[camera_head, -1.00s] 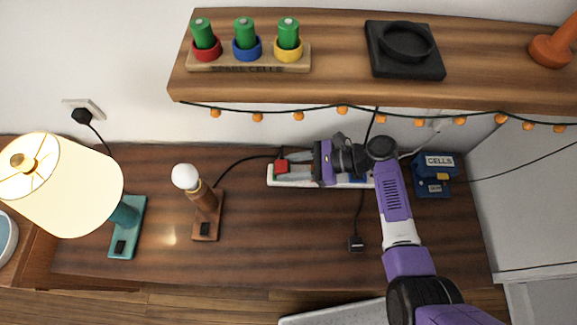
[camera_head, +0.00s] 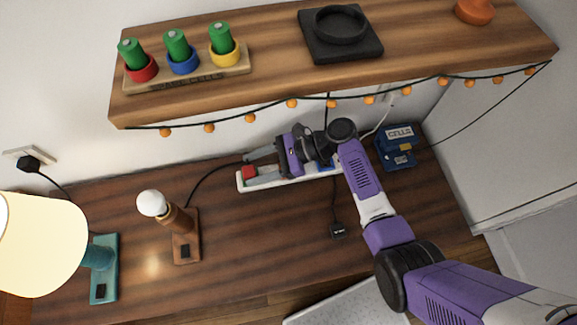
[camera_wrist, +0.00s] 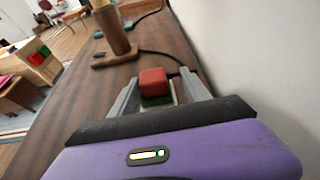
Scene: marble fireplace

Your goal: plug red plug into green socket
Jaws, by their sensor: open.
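The red plug (camera_head: 249,172) is at the left end of the white power strip (camera_head: 267,183). In the wrist view the red plug (camera_wrist: 153,79) sits directly over the green socket (camera_wrist: 155,101), whose edge shows just under it. I cannot tell how deep it is seated. My gripper (camera_head: 260,155) is open and empty over the strip's left part, with its fingertips slightly behind the plug in the head view. In the wrist view the fingers of my gripper (camera_wrist: 158,80) stand apart on either side of the plug. My wrist hides part of the strip.
A bulb lamp (camera_head: 183,235) and a teal lamp (camera_head: 103,265) stand to the left. A blue CELLS box (camera_head: 397,150) is to the right, and a black plug (camera_head: 338,230) lies in front of the strip. A wooden shelf (camera_head: 280,85) with string lights overhangs behind.

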